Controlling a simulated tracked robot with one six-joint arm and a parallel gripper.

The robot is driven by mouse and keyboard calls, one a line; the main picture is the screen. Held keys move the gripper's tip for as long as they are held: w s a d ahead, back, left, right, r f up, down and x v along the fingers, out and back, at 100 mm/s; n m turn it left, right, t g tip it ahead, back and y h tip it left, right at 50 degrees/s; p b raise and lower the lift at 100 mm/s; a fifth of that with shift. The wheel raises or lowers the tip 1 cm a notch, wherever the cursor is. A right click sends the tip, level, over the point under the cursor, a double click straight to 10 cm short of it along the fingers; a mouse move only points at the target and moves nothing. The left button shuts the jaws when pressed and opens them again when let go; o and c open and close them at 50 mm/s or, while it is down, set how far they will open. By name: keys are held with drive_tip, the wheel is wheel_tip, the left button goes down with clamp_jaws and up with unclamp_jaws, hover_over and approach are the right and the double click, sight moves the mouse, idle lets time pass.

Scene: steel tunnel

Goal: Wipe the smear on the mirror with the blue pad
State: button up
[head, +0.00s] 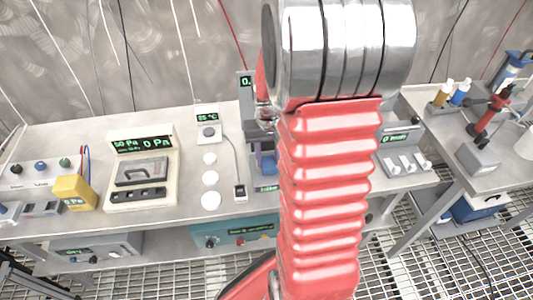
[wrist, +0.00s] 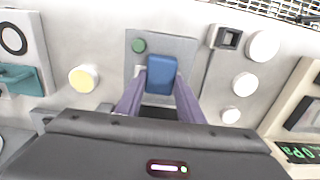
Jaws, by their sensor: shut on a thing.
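In the wrist view my gripper (wrist: 160,82) has its two purple fingers on either side of the blue pad (wrist: 161,72) and is shut on it. The pad is over a grey plate (wrist: 188,48) with a green round button; I cannot tell whether it touches the plate. In the head view my red arm hides most of the gripper, and a bit of blue and purple (head: 265,165) shows left of the arm. I cannot make out a mirror or a smear in either view.
White discs (head: 210,178) and a small cabled box (head: 239,192) stand on the bench left of my arm. A pressure gauge unit (head: 143,172) and a yellow box (head: 75,192) are farther left. A red clamp stand (head: 490,115) is at the right.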

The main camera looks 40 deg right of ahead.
drive_tip(key=shift+r, duration=0.1)
drive_tip(key=shift+r, duration=2.95)
drive_tip(key=shift+r, duration=0.1)
wheel_tip(320, 180, up, 3)
drive_tip(key=shift+f, duration=0.1)
drive_tip(key=shift+f, duration=0.1)
drive_tip(key=shift+t, duration=0.3)
drive_tip(key=shift+s+d+f, duration=0.1)
drive_tip(key=shift+d+f, duration=0.05)
drive_tip(key=shift+f, duration=1.05)
drive_tip(key=shift+w+d+f, duration=0.1)
drive_tip(key=shift+d+f, duration=0.05)
drive_tip(key=shift+f, duration=1.05)
drive_tip(key=shift+s+d+f, duration=0.1)
drive_tip(key=shift+d+f, duration=0.05)
drive_tip(key=shift+f, duration=1.05)
drive_tip(key=shift+f, duration=0.95)
